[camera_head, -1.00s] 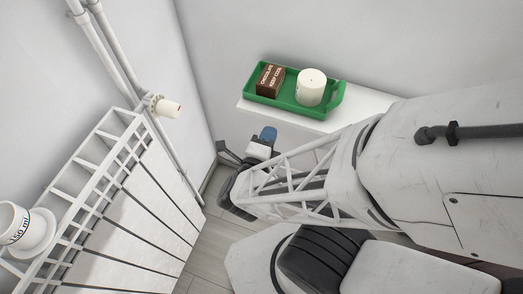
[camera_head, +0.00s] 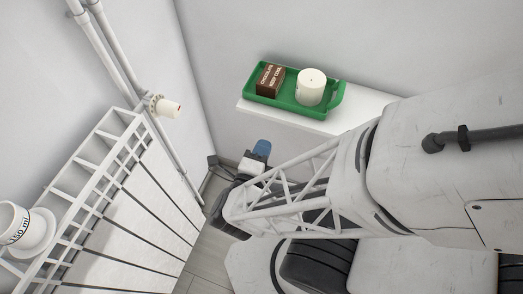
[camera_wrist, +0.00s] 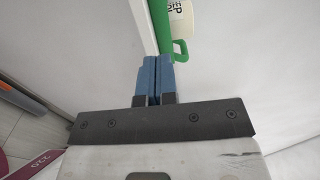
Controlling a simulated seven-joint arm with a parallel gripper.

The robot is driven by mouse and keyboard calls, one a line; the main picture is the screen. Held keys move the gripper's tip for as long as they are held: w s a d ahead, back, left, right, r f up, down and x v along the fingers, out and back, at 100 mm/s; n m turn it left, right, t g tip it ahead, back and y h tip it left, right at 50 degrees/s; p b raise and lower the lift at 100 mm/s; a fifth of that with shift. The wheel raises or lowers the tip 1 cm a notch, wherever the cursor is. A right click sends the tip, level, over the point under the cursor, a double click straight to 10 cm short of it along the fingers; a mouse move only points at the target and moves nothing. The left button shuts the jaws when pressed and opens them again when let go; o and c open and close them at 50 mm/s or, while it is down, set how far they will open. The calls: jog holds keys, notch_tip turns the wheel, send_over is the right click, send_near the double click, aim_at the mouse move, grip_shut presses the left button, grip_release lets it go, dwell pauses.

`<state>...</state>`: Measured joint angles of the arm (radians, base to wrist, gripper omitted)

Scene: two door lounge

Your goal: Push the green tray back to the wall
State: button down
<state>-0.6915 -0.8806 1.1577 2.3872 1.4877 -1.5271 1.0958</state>
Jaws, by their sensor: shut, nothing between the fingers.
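The green tray (camera_head: 277,105) sits on a white shelf (camera_head: 361,112) at the back, close to the wall. It carries a brown chocolate box (camera_head: 270,80) at its left and a white mug (camera_head: 310,87) at its right. My gripper (camera_head: 262,147) is in front of and below the shelf in the head view, partly hidden by my arm. In the wrist view, the blue fingers (camera_wrist: 153,75) of my gripper are shut together with nothing between them. Part of the green tray (camera_wrist: 161,25), its handle and the mug (camera_wrist: 180,22) show just beyond the fingertips.
A white radiator (camera_head: 130,200) stands along the left wall with a white cup (camera_head: 14,222) on it. Pipes and a valve (camera_head: 166,107) rise in the corner. The floor (camera_head: 205,262) between radiator and my arm is clear.

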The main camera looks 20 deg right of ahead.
jog(key=shift+s+a, duration=0.3)
jog(key=shift+s+a, duration=0.1)
dwell(0.3)
